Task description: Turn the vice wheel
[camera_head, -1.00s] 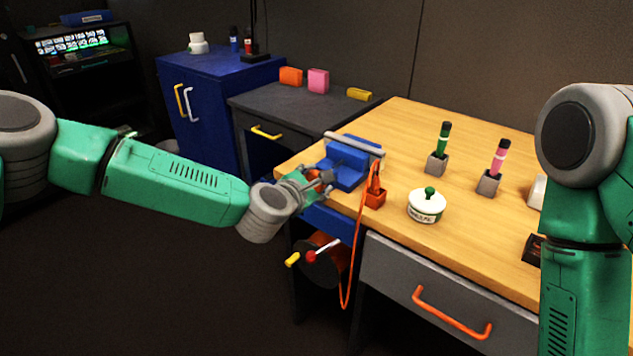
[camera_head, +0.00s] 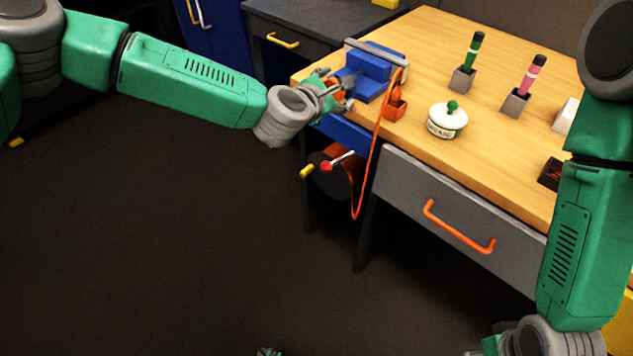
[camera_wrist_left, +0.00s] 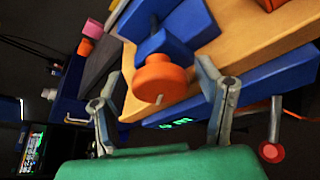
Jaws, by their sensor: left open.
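The blue vice (camera_head: 370,68) sits on the near left corner of the wooden workbench. Its orange vice wheel (camera_wrist_left: 160,78) is a round knob facing the left wrist camera, with a small pale pin on its face. My left gripper (camera_head: 338,92) is at the vice's left side in the head view. In the left wrist view, its two fingers (camera_wrist_left: 157,78) are spread wide on either side of the wheel, with visible gaps. In the head view the gripper partly hides the wheel.
An orange holder (camera_head: 394,109) with a hanging orange cable is right beside the vice. A white jar (camera_head: 447,120) and two marker stands are farther right. Below the bench edge, a red-knobbed lever (camera_head: 327,166) sticks out.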

